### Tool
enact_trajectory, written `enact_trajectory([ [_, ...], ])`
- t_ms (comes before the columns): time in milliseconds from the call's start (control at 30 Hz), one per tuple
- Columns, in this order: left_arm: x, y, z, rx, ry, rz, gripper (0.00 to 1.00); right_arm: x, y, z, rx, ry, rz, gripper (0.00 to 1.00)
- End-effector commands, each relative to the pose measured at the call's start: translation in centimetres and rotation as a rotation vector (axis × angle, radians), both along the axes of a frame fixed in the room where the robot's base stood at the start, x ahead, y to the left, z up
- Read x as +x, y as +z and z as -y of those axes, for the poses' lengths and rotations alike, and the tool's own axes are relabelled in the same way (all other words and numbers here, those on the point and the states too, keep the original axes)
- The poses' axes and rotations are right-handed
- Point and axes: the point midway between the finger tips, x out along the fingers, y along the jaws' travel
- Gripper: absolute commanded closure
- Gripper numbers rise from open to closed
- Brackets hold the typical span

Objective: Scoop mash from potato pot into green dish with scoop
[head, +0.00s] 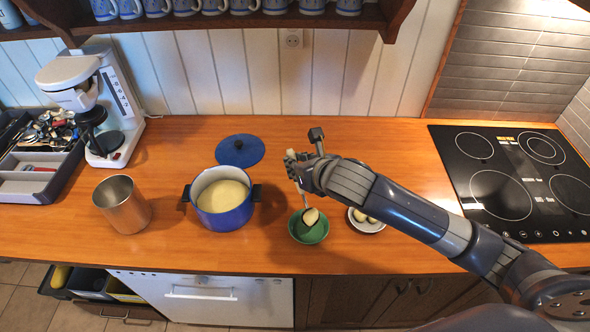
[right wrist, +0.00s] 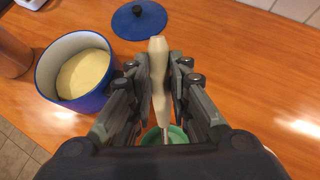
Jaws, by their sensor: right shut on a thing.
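My right gripper (head: 297,168) is shut on the pale handle of the scoop (right wrist: 158,75). The scoop's head (head: 311,215) hangs down over the green dish (head: 309,233) and carries pale mash. Whether the scoop touches the dish I cannot tell. The blue potato pot (head: 224,215) stands open to the left of the dish, with pale mash (head: 222,196) inside. In the right wrist view the pot (right wrist: 73,75) is at the left, and the green dish (right wrist: 172,135) is mostly hidden behind my gripper. My left gripper is not in view.
The blue lid (head: 240,150) lies behind the pot. A metal cup (head: 122,204) stands left of it, with a coffee maker (head: 95,100) and utensil tray (head: 28,185) farther left. A white plate (head: 366,222) with pale pieces is partly hidden by my arm. A cooktop (head: 515,180) is at right.

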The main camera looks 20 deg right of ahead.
Motion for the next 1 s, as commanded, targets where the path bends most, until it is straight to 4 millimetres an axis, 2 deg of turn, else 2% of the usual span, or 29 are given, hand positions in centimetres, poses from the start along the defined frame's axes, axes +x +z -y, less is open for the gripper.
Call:
enact_trajectory([
  [33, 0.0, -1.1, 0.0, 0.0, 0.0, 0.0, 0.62, -0.2, -0.5, 0.0, 0.004, 0.001, 0.015, 1.0],
  [1000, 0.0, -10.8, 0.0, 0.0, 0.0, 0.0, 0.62, -5.2, 0.9, 1.1, 0.078, 0.0, 0.376, 1.0],
])
